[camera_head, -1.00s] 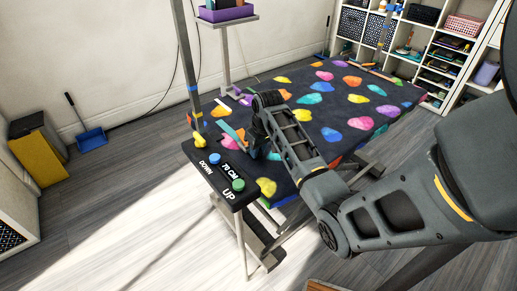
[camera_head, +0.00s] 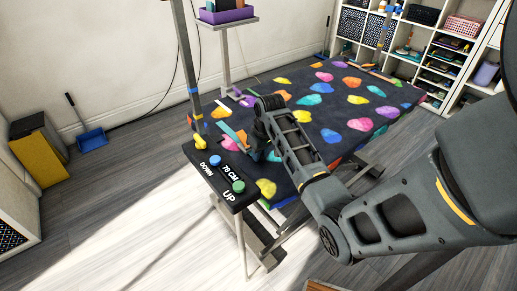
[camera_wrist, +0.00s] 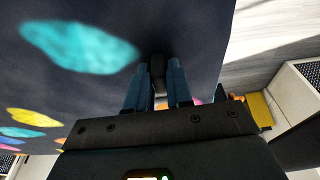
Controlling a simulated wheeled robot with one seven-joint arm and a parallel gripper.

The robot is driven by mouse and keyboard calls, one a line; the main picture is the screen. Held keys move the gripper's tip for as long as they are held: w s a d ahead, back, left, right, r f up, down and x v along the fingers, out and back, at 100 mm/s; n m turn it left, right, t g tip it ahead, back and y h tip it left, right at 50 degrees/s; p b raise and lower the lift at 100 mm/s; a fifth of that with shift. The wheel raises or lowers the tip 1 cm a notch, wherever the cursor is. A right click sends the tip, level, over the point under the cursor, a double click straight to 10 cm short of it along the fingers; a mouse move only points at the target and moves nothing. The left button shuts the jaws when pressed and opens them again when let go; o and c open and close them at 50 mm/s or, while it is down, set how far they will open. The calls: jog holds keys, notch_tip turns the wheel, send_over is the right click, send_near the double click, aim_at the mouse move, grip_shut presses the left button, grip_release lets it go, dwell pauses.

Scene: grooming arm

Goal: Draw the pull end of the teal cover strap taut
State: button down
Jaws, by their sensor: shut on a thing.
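In the head view my wrist and arm hide most of the gripper. In the wrist view my gripper (camera_wrist: 157,88) has its two blue fingers shut on a small dark piece, the strap's pull end (camera_wrist: 157,70), at the cover's edge. The rest of the strap is not clear in that view. I cannot tell how tight the strap is.
A control panel (camera_head: 225,176) with blue and green buttons is at the table's near left end. Shelves (camera_head: 425,55) are at the back right.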

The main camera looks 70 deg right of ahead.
aim_at(271, 170)
jog(key=shift+s+a+p, duration=0.4)
jog(key=shift+s+p, duration=0.2)
jog(key=shift+s, duration=0.05)
jog(key=shift+s+a+p, duration=0.4)
jog(key=shift+s+p, duration=0.15)
jog(key=shift+s, duration=0.05)
jog(key=shift+s+a+p, duration=0.25)
jog(key=shift+s+p, duration=0.1)
jog(key=shift+s+a+f+p, duration=0.1)
jog(key=shift+s+a+p, duration=0.3)
jog(key=shift+s+p, duration=0.2)
jog(key=shift+s+a+p, duration=0.35)
jog(key=shift+s+p, duration=0.1)
jog(key=shift+s, duration=0.2)
jog(key=c, duration=1)
grip_release()
jog(key=p+v, duration=0.3)
jog(key=shift+w+d, duration=0.1)
jog(key=shift+p+v, duration=0.5)
jog(key=shift+v, duration=2.1)
jog(key=shift+o, duration=0.4)
